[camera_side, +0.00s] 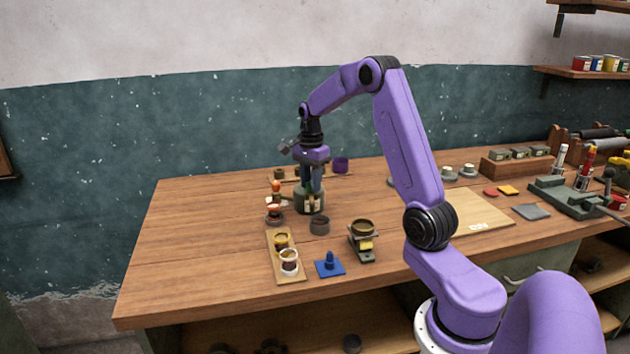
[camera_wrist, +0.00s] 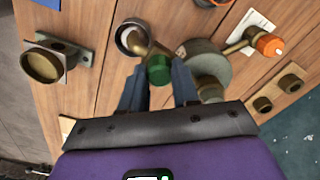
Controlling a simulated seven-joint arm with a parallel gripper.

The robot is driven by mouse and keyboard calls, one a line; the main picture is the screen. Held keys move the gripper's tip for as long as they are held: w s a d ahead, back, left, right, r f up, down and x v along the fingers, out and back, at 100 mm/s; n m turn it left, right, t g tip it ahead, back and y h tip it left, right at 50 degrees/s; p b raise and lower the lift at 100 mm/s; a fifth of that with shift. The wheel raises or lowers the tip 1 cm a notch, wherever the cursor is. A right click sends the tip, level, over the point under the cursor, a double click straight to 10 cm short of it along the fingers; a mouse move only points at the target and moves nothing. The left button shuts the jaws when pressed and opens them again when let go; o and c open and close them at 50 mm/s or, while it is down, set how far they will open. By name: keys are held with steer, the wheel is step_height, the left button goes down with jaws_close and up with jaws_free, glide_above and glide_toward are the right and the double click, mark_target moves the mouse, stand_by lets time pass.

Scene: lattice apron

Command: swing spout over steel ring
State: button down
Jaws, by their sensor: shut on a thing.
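A grey-green round body (camera_wrist: 207,66) stands on the table, and it also shows in the side view (camera_side: 309,201) under my gripper. A brass spout (camera_wrist: 157,50) runs from near a green knob (camera_wrist: 158,69) toward a grey steel ring (camera_wrist: 124,36). In the wrist view the spout's tip overlaps the ring's opening; I cannot tell the height between them. In the side view the ring (camera_side: 319,227) sits in front of the body, and the spout is hidden or too small to make out. My gripper (camera_wrist: 158,80) is shut on the green knob, fingers on either side.
A brass-coloured cup on a stand (camera_side: 362,240) is right of the ring. A blue mat with a blue piece (camera_side: 329,266) and a wooden tray with cups (camera_side: 293,277) lie in front. An orange knob (camera_wrist: 269,45) is close by. The table's left side is clear.

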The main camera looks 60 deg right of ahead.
steer(key=w+a+m, duration=0.1)
steer(key=w+m, duration=0.7)
steer(key=m, duration=0.3)
steer(key=shift+w+m, duration=0.3)
steer(key=shift+r, duration=0.1)
stand_by(0.3)
steer(key=c, duration=0.8)
jaws_free()
step_height(320, 180, up, 17)
steer(key=shift+r, duration=0.15)
stand_by(0.5)
